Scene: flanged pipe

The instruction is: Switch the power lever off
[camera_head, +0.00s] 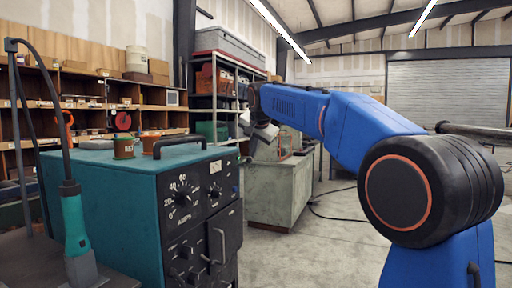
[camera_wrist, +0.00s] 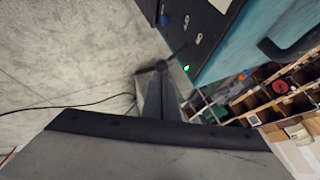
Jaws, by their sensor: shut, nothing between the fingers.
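The teal power box (camera_head: 110,195) stands at the left in the head view. Its dark front panel carries an amps dial and knobs. In the wrist view the box (camera_wrist: 240,45) is at the upper right, with a lit green light (camera_wrist: 186,68). A thin dark lever (camera_wrist: 178,53) appears to stick out from the panel, with a round dark end. My gripper (camera_wrist: 160,82) is shut and empty, its tips at or just short of that end; contact cannot be told. In the head view my gripper (camera_head: 258,135) is small, just right of the panel's upper edge.
A grey bench (camera_head: 280,190) stands behind my gripper. Wooden shelves (camera_head: 85,115) line the left wall. A torch-like tool (camera_head: 75,220) with a cable stands at the near left. A dark cable (camera_head: 335,215) lies on the floor, which is otherwise open at the centre.

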